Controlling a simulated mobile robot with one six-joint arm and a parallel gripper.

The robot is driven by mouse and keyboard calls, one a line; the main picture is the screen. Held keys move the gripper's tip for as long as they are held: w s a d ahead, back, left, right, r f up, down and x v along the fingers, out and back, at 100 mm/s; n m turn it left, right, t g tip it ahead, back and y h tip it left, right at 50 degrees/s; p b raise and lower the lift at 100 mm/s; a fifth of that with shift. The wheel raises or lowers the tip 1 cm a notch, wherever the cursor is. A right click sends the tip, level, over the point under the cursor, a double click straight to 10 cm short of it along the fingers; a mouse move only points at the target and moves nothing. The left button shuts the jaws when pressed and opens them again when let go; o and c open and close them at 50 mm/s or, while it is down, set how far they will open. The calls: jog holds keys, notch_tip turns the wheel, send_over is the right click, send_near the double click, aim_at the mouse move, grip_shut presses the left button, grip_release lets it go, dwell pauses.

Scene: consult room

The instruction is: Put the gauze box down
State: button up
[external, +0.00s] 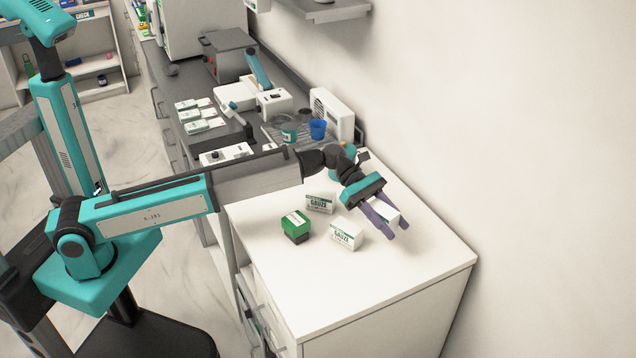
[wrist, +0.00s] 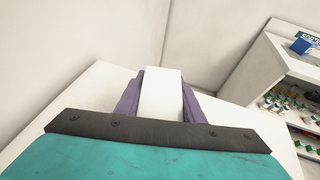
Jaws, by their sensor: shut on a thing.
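My gripper (external: 388,225) is over the right part of the white cabinet top (external: 370,285). Its purple fingers are shut on a white box (external: 385,211), the gauze box in my hold. In the wrist view the white box (wrist: 162,95) sits between the two fingers. Its label is not visible there. I cannot tell whether the box touches the cabinet top. Two other white boxes marked GAUZE stand on the top: one in front, to the left of my gripper (external: 346,236), and one farther back (external: 319,204).
A green box (external: 296,227) stands left of the gauze boxes. The front and right of the cabinet top are clear up to its edges. A wall (external: 480,130) rises behind it. A blue cup (external: 318,129) and devices stand on the darker counter (external: 250,115).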

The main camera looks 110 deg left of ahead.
jog(key=s+d+b, duration=0.1)
jog(key=s+d, duration=0.2)
jog(key=s+d+f+n+y+b, duration=0.1)
jog(key=s+d, duration=0.1)
jog(key=s, duration=0.1)
jog(key=s+d+f+y+b, duration=0.1)
jog(key=s+d, duration=0.2)
jog(key=s, duration=0.1)
jog(key=shift+d+n+t, duration=0.3)
jog(key=shift+n+t, duration=0.1)
jog(key=s+d+b, duration=0.1)
jog(key=s+d+f, duration=0.1)
jog(key=d, duration=0.1)
jog(key=s+d+b, duration=0.1)
jog(key=d, duration=0.1)
jog(key=shift+s+d+f+b, duration=0.15)
jog(key=shift+s+b, duration=0.2)
jog(key=shift+s, duration=0.05)
jog(key=shift+w+d, duration=0.15)
jog(key=shift+d, duration=0.25)
jog(key=shift+w+h, duration=0.15)
jog(key=shift+h, duration=0.15)
